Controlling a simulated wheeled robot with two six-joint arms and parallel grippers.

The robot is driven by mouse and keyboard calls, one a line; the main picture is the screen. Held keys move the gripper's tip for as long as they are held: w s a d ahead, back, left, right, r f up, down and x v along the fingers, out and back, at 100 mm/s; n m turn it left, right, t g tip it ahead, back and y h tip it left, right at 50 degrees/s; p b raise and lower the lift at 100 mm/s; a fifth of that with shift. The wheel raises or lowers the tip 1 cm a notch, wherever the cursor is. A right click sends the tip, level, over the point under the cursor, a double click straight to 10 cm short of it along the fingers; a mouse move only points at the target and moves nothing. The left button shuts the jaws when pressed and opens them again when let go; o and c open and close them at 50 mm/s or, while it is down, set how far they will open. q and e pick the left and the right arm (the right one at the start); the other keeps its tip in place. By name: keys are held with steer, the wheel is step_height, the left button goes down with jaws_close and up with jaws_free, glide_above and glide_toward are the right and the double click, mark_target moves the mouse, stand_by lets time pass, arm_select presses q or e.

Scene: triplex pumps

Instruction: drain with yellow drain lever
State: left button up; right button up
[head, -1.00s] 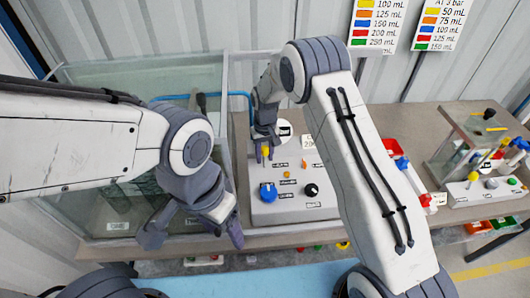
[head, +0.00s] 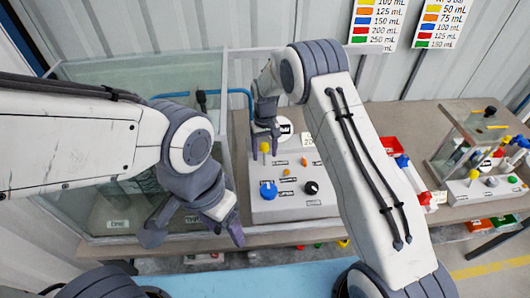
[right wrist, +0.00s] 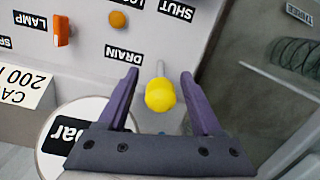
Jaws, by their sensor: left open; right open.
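The yellow drain lever (head: 264,147) stands on the grey control panel (head: 290,212), near its back left. In the right wrist view its round yellow knob (right wrist: 160,96) on a thin pale stem shows between the fingers, by the label DRAIN (right wrist: 124,54). My right gripper (head: 265,138) is open just behind and above the lever. In the right wrist view its purple fingers (right wrist: 160,76) stand apart on both sides of the knob, with gaps, not gripping. My left gripper (head: 193,234) is open and empty in front of the glass tank.
A glass tank (head: 105,215) stands left of the panel. The panel also carries a blue knob (head: 268,190), a black knob (head: 311,188), an orange lamp switch (right wrist: 62,31) and a round gauge (right wrist: 60,135). A second, smaller pump unit (head: 485,188) stands at right.

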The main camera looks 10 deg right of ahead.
steer(key=r+b, duration=0.1)
steer(key=r, duration=0.2)
steer(key=r+b, duration=0.1)
steer(key=r, duration=0.1)
steer(key=w+r+b, duration=0.1)
steer(key=r, duration=0.2)
steer(key=shift+r, duration=0.35)
steer(key=shift+d+r, duration=0.1)
steer(key=shift+r, duration=0.6)
